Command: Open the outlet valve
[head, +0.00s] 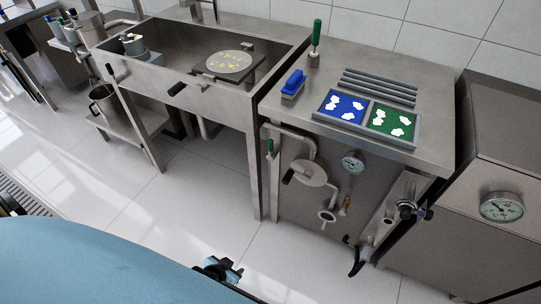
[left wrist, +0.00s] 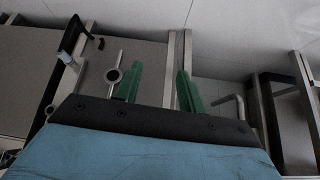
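A panel of pipes and valves sits under the right-hand steel counter in the head view. A black lever (head: 358,264) hangs low on an angled pipe at its right. A black-knobbed valve (head: 408,210) sits above it. A green-handled valve (head: 270,148) is on the panel's left side. I cannot tell for certain which is the outlet valve. My left gripper (head: 222,270) is low in front of the counter, apart from the valves. In the left wrist view its green fingers (left wrist: 158,90) are spread with nothing visible between them. A black handle (left wrist: 70,36) shows at upper left there. My right gripper is not in view.
The steel counter (head: 340,60) holds blue and green trays. A sink (head: 180,45) stands left of it, and a cabinet with a gauge (head: 502,207) at right. The tiled floor (head: 190,200) is clear in front.

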